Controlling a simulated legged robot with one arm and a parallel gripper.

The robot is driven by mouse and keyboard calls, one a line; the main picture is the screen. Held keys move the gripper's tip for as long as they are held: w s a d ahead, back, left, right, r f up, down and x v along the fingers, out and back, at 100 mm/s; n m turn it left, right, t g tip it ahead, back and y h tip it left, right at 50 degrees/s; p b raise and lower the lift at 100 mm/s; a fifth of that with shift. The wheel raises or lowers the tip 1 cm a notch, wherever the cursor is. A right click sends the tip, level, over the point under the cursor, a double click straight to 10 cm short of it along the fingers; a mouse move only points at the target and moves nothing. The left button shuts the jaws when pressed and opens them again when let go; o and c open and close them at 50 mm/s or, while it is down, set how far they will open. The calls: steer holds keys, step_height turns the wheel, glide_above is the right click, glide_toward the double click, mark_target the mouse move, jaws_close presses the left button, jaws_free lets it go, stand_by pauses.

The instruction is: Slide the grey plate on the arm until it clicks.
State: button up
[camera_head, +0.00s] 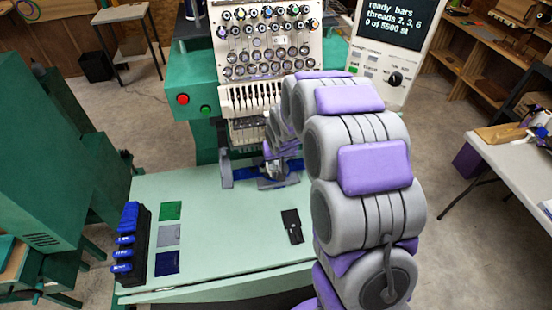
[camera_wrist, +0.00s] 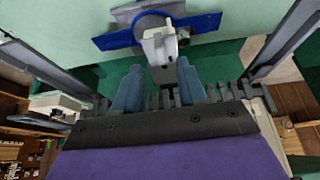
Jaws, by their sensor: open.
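My gripper (camera_head: 281,170) is in front of the embroidery machine's needle area, partly hidden by my arm in the head view. In the wrist view its two blue-grey fingers (camera_wrist: 160,76) stand apart with nothing held between them. Just beyond the fingertips is the pale grey machine arm (camera_wrist: 160,48), with a blue hoop piece (camera_wrist: 112,40) spread to both sides of it. A flat grey piece (camera_head: 168,235) lies on the table between a green and a dark blue one. I cannot tell for sure which piece is the grey plate.
The pale green table (camera_head: 225,225) is mostly clear. A dark slotted piece (camera_head: 291,226) lies near my arm. A black rack with blue-topped items (camera_head: 128,245) stands at the left edge. The machine head (camera_head: 265,45) rises behind, and a control screen (camera_head: 392,45) stands right.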

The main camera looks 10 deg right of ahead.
steer(key=p+v, duration=0.1)
steer(key=v, duration=1)
steer(key=s+r+g, duration=0.3)
steer(key=s, duration=1.6)
steer(key=s+r+g, duration=0.3)
steer(key=s+r, duration=0.1)
steer(key=s, duration=1.5)
steer(key=shift+g+p, duration=0.3)
steer(key=shift+g, duration=0.1)
